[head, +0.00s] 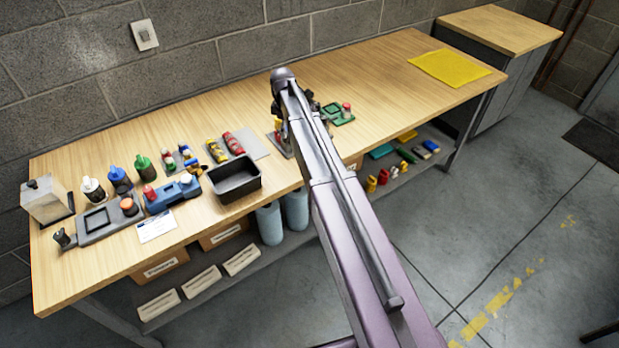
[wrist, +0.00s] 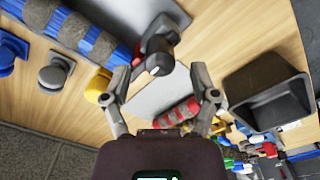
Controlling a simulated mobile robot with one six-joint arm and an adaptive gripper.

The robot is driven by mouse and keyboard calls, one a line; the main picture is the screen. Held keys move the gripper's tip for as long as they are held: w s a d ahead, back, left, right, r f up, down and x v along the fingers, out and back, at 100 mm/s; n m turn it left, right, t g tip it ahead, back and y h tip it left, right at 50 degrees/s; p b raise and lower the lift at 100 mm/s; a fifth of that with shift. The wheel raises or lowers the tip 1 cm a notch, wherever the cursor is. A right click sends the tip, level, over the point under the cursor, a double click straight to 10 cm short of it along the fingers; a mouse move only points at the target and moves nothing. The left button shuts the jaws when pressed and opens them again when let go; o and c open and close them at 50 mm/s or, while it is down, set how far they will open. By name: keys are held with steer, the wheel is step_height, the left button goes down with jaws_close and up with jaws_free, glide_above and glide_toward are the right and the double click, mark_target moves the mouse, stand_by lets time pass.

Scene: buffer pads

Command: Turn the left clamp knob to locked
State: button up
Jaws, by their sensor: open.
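In the wrist view a dark clamp with a black knob (wrist: 155,60) shows at the top middle. The knob has a pale end and a reddish part beside it. I cannot tell its lock setting, and no second clamp is clear. My gripper (wrist: 160,76) is open, with its fingers spread on either side of the knob's near end. I see no clear contact. A long blue part with brown bands (wrist: 92,38) lies left of the clamp. In the head view my arm hides the gripper tips and most of the clamp area.
A black bin (head: 236,180) stands near the bench's front edge and also shows in the wrist view (wrist: 262,90). A green fixture (head: 339,113) is right of my arm. The bench's right part is mostly clear.

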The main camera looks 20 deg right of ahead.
steer(key=shift+r+p, duration=5.45)
steer(key=shift+r, duration=0.3)
steer(key=s+f+m+b, duration=0.3)
steer(key=s+m, duration=0.3)
steer(key=s, duration=0.8)
steer(key=s+f+m+b, duration=0.4)
steer(key=s+m, duration=0.2)
steer(key=s, duration=0.9)
steer(key=shift+s+m, duration=0.15)
steer(key=shift+m, duration=0.15)
steer(key=shift+c, duration=1.3)
steer(key=shift+s, duration=0.15)
